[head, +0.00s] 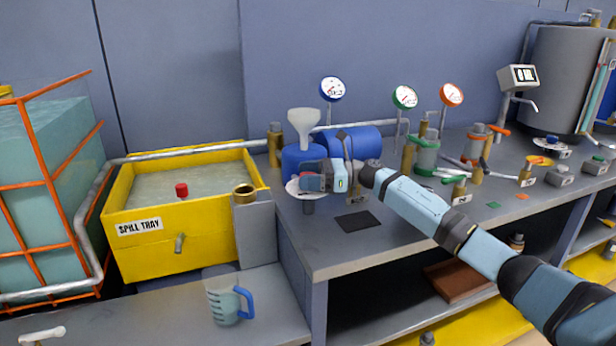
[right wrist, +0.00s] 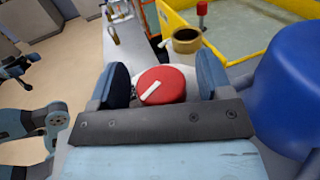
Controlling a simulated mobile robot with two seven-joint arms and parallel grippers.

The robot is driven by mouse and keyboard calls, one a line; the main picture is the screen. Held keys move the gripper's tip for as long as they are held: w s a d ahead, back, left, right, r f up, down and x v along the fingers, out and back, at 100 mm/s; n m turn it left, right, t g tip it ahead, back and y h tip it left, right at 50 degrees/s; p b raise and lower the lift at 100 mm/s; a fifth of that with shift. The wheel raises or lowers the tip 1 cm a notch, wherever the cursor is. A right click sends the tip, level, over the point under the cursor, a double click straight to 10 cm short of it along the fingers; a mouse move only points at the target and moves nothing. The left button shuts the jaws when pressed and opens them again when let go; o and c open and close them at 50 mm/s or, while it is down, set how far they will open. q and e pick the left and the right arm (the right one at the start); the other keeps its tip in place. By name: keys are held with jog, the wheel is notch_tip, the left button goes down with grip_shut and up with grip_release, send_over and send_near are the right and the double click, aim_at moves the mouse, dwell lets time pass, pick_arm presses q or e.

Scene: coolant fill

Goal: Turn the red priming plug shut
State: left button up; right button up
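The red plug (right wrist: 162,85) is a round red cap with a white bar across its top, lying slanted in the right wrist view. My right gripper (right wrist: 161,75) is open, with one blue finger on each side of the cap and a small gap showing on both sides. In the head view the right gripper (head: 306,184) is low over the bench's left end, in front of the blue container (head: 292,160) with the white funnel (head: 304,120).
A yellow spill tray (head: 190,235) with a red-topped post (head: 181,190) stands left of the bench. A brass cup (head: 244,193) is at its near right corner. A jug (head: 226,306) stands on the lower shelf. A dark mat (head: 358,221) lies on the bench.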

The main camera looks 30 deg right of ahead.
notch_tip(320, 180, up, 7)
jog(key=shift+f+p, duration=0.1)
jog(key=shift+p, duration=0.75)
pick_arm(q)
jog(key=s+a+f+g+y+p, duration=0.2)
jog(key=a+f+g, duration=0.1)
jog(key=f, duration=0.4)
jog(key=shift+a+f+g+y, duration=0.15)
jog(key=shift+f+g+y, duration=0.25)
pick_arm(e)
notch_tip(320, 180, up, 13)
